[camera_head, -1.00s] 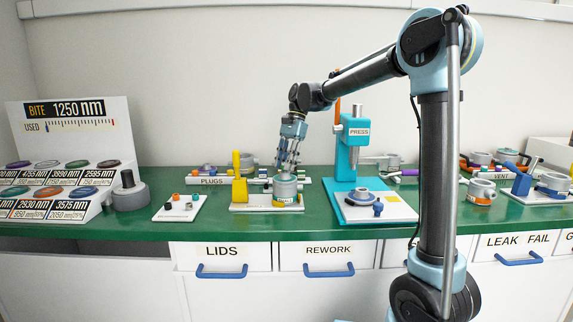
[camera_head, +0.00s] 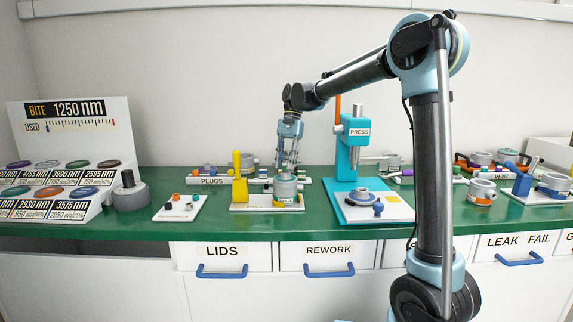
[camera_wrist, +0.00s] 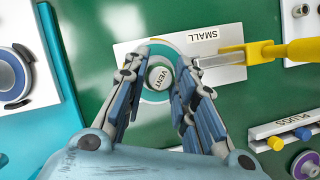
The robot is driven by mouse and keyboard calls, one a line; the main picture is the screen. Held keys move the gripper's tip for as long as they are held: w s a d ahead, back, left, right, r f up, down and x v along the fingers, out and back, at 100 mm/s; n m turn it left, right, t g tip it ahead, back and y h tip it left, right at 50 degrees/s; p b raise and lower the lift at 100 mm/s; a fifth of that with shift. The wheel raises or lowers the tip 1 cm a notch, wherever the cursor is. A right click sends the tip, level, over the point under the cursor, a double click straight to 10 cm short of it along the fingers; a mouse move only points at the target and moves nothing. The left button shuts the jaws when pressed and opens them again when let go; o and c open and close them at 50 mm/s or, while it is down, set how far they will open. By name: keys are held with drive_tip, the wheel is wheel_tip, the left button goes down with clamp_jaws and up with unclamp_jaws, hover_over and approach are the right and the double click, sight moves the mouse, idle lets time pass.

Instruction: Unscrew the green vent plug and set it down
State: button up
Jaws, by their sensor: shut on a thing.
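The vent plug shows in the wrist view as a round pale cap marked VENT (camera_wrist: 160,78), between my two fingers; its green colour is hard to make out. Around and below it is the round grey pot (camera_head: 285,190), which stands on a white plate (camera_wrist: 122,60) marked SMALL. My gripper (camera_head: 287,168) points down at the top of the pot. It also shows in the wrist view (camera_wrist: 163,65), shut on the vent plug. I cannot tell whether the plug is still seated in the pot.
A yellow lever clamp (camera_head: 237,178) stands left of the pot. The teal press (camera_head: 350,150) stands to its right. Behind is the PLUGS rack (camera_head: 212,181). A small white plate (camera_head: 180,208) with coloured pieces lies left. Green bench (camera_head: 110,226) is bare at the front.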

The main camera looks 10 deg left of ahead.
drive_tip(key=shift+n+h, duration=0.4)
drive_tip(key=shift+n, duration=0.5)
drive_tip(key=o, duration=0.6)
drive_tip(key=shift+m+y, duration=0.4)
drive_tip(key=shift+m, duration=0.5)
drive_tip(key=shift+m+y, duration=0.3)
drive_tip(key=shift+m, duration=0.6)
